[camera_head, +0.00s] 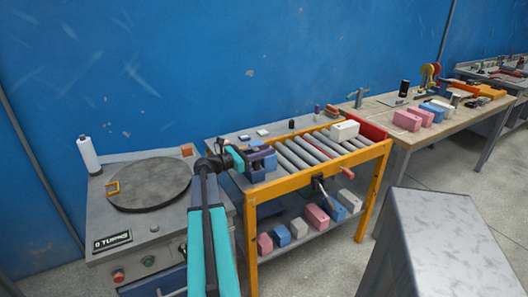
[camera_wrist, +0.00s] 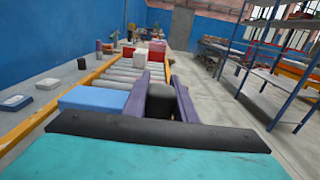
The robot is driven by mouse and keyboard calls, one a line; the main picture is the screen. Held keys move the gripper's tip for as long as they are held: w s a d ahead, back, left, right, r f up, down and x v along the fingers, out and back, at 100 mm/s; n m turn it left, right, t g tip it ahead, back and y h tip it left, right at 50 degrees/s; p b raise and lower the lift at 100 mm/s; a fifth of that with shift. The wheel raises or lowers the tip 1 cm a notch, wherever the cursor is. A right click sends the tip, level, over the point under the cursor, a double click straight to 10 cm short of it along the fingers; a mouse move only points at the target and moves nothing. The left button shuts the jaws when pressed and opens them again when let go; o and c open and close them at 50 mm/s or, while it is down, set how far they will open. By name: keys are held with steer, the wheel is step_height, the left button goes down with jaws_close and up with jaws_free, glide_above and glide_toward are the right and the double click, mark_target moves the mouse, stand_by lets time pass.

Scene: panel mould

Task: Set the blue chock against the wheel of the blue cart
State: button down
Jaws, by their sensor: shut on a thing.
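My gripper (camera_wrist: 161,88) has purple fingers, and in the wrist view they are shut on a dark, rounded thing (camera_wrist: 160,104). I cannot tell what this thing is. In the head view my gripper (camera_head: 268,158) is over the left end of the roller table (camera_head: 316,206). A light blue block (camera_wrist: 94,99) lies beside the left finger in the wrist view, near the rollers. I cannot tell whether it is the blue chock. No blue cart or wheel can be made out in either view.
A grey machine with a round plate (camera_head: 150,185) stands left of the roller table. A white block (camera_head: 344,131) sits on the rollers, and several coloured blocks lie on the shelf below. A wooden bench (camera_head: 386,112) is behind right. A grey box-like surface (camera_head: 437,240) fills the front right.

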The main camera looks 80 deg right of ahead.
steer(key=c, duration=1.4)
jaws_free()
steer(key=shift+f, duration=0.1)
steer(key=shift+c, duration=0.2)
steer(key=b+v, duration=0.1)
steer(key=v, duration=1.1)
